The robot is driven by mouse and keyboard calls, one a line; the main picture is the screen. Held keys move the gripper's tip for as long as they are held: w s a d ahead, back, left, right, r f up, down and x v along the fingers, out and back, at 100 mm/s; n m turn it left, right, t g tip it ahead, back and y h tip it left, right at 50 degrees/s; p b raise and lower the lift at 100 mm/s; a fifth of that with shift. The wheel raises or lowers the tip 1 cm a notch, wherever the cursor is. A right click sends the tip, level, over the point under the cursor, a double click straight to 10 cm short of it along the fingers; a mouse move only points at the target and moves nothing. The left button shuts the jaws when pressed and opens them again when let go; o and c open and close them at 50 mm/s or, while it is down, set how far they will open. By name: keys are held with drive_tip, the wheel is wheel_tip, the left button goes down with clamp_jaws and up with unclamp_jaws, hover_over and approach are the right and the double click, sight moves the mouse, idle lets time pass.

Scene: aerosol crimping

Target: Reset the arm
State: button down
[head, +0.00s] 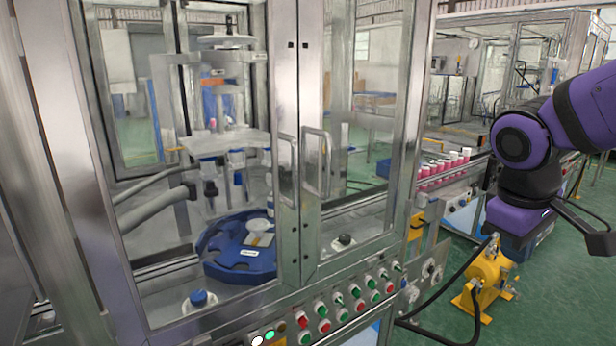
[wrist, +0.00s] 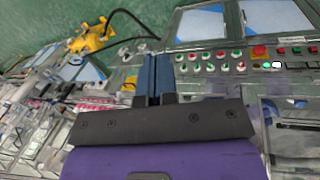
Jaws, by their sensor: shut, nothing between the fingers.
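My gripper (wrist: 154,62) shows in the wrist view as two dark blue fingers side by side, shut with nothing between them. The fingers lie in front of the machine's front, beside the button panel (wrist: 215,62), and touch nothing that I can see. In the head view my purple and black arm is bent at the right, outside the machine cabinet. I cannot make out the fingertips in that view.
The glass-doored cabinet (head: 290,130) has two door handles and a button panel (head: 345,303). Inside is a blue rotary plate (head: 228,262). A yellow pump (head: 487,278) with a black hose stands on the green floor. Pink-and-white cans (head: 440,168) line a conveyor behind.

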drive_tip(key=s+r+m+t+y, duration=0.2)
drive_tip(key=s+r+m+t, duration=0.2)
drive_tip(key=s, duration=0.5)
drive_tip(key=shift+a+r+m+y, duration=0.15)
drive_tip(key=shift+r+m+y, duration=0.25)
drive_tip(key=shift+r, duration=0.5)
idle(6.2)
